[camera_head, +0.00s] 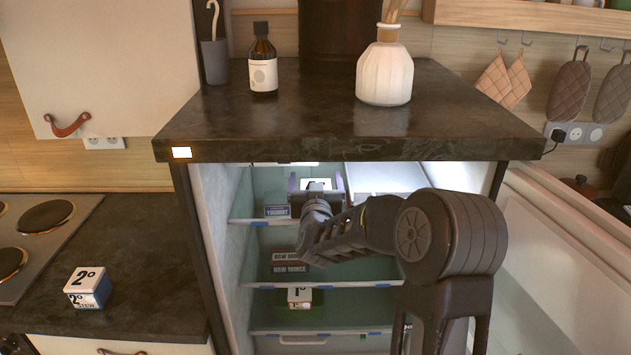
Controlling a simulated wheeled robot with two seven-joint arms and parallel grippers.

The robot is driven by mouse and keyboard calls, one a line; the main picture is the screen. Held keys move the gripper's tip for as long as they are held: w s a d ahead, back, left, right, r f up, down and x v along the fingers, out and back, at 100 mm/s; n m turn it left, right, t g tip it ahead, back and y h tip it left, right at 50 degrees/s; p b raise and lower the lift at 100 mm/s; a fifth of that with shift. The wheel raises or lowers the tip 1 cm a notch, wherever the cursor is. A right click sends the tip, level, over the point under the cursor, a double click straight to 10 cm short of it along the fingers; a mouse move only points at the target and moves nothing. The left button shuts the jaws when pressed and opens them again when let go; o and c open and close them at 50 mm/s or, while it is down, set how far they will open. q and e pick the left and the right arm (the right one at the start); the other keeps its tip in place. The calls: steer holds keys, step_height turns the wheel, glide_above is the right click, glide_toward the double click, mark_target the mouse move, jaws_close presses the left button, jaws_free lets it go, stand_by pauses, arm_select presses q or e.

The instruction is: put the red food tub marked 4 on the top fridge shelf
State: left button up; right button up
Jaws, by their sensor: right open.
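My right gripper (316,186) reaches into the open fridge, just above the top shelf (240,221). Its jaws are open, with one finger on each side of a white-topped item (317,183). That item sits at the top shelf level and shows part of a dark marking. The gripper hides most of it, so I cannot tell its body colour or read its number for sure. I cannot tell whether the fingers touch it. No red tub shows clearly elsewhere. My left gripper is not in view.
A yogurt pack (277,211) sits left on the top shelf. Raw mince packs (290,262) and a green tub marked 1 (299,297) are lower. A blue-and-white tub marked 2 (88,287) stands on the left counter. The dark worktop (320,125) overhangs the fridge; its door (560,250) is open right.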

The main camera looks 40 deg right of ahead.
steer(key=shift+r+p, duration=0.25)
steer(key=shift+p, duration=0.05)
steer(key=b+v, duration=0.3)
steer(key=v, duration=0.9)
steer(key=shift+f, duration=0.15)
